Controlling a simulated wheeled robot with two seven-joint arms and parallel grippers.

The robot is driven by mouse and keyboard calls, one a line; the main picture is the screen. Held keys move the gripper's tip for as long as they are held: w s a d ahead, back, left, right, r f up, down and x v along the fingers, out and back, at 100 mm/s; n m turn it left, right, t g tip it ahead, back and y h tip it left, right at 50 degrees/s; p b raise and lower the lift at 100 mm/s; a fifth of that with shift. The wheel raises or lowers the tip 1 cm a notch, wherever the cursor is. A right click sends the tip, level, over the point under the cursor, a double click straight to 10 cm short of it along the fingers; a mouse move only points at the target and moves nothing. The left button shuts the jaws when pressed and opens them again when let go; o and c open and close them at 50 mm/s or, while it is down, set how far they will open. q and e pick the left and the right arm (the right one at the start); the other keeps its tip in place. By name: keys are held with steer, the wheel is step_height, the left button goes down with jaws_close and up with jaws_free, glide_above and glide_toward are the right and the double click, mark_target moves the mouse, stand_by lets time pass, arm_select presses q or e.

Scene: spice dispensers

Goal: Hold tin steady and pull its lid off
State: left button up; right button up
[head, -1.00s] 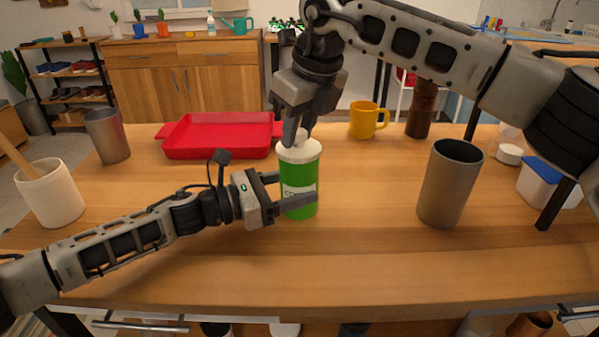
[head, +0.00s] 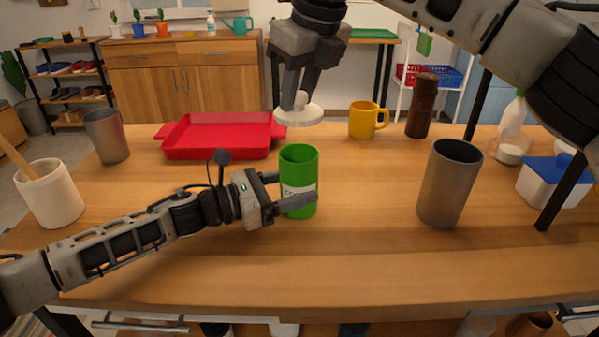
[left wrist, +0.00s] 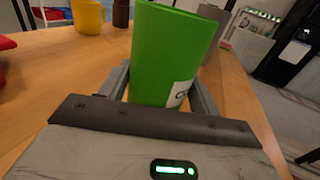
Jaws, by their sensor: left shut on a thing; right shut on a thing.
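The green tin (head: 299,172) with a white label stands upright on the wooden table, its top open. My left gripper (head: 294,192) is shut on the tin's sides, low on its body. The tin (left wrist: 170,55) also shows between the left fingers in the left wrist view. The white lid (head: 299,116) with a knob is in the air above and slightly behind the tin, clear of its rim. My right gripper (head: 299,98) points down and is shut on the lid's knob. The inside of the tin is mostly hidden.
A red tray (head: 220,136) lies behind left of the tin. A grey tumbler (head: 450,184) stands to the right. A yellow mug (head: 364,120) and a brown grinder (head: 421,106) stand behind right. A white crock (head: 50,194) is at far left. The table's front is clear.

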arm_select(q)
steer(key=shift+f, duration=0.1)
stand_by(0.3)
steer(key=o, duration=1)
steer(key=shift+a, duration=0.1)
